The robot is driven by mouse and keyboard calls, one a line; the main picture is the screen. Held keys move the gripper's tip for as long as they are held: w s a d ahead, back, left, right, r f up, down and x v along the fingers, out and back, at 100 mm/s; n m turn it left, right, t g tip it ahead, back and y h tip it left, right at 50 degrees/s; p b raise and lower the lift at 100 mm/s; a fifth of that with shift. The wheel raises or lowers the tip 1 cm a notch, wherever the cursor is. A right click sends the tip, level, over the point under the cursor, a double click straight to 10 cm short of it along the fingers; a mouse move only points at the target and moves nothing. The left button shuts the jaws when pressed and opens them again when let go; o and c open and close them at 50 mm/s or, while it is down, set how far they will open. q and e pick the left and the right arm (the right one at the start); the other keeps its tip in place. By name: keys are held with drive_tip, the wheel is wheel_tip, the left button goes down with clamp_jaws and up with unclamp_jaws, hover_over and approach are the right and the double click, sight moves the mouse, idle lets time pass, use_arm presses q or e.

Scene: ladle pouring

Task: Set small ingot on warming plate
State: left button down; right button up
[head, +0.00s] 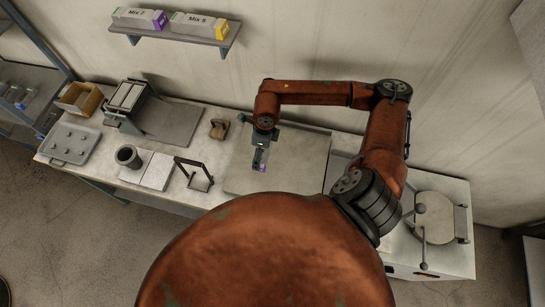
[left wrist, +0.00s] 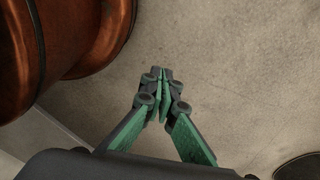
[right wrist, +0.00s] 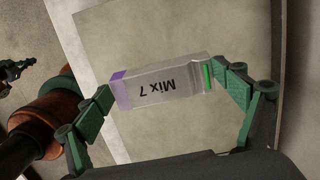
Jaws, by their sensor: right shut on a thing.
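A small silver ingot marked "Mix 7" (right wrist: 160,90), with a purple end and a green end, is clamped lengthwise between the fingertips of my right gripper (right wrist: 163,86). In the head view, my right gripper (head: 261,157) points down over the left part of a large flat grey plate (head: 302,165); only a purple bit of the ingot (head: 262,168) shows below it. I cannot tell its height above the plate, or whether this is the warming plate. My left gripper (left wrist: 162,78) has its fingertips together, empty, over bare floor; it is not in the head view.
A wall shelf (head: 178,32) holds boxes marked "Mix 7" (head: 138,18) and another Mix. Left on the bench stand a grey tray (head: 70,143), a dark cup (head: 128,156), a small black-framed stand (head: 197,180) and a brown object (head: 219,128). A machine (head: 437,217) is at right.

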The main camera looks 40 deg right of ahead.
drive_tip(key=d+f, duration=0.1)
drive_tip(key=s+d+f, duration=0.1)
drive_tip(key=f, duration=0.1)
drive_tip(key=s+f+p, duration=0.1)
drive_tip(key=shift+d+f, duration=0.15)
drive_tip(key=shift+d, duration=0.25)
drive_tip(key=shift+s+d+f, duration=0.1)
drive_tip(key=shift+d+f, duration=0.2)
drive_tip(key=shift+f, duration=0.15)
wheel_tip(320, 180, down, 3)
drive_tip(key=shift+s+d+r+p, duration=0.1)
drive_tip(key=shift+s+p, duration=0.05)
drive_tip(key=shift+p, duration=0.9)
drive_tip(key=shift+f, duration=0.3)
use_arm(q)
drive_tip(key=r, duration=0.1)
drive_tip(key=w+r, duration=0.1)
drive_tip(key=r, duration=0.1)
drive_tip(key=shift+d+r, duration=0.15)
drive_tip(key=shift+r, duration=0.1)
drive_tip(key=shift+f, duration=0.1)
use_arm(e)
drive_tip(key=shift+f, duration=0.1)
drive_tip(key=o, duration=1.5)
drive_tip(key=shift+c, duration=0.2)
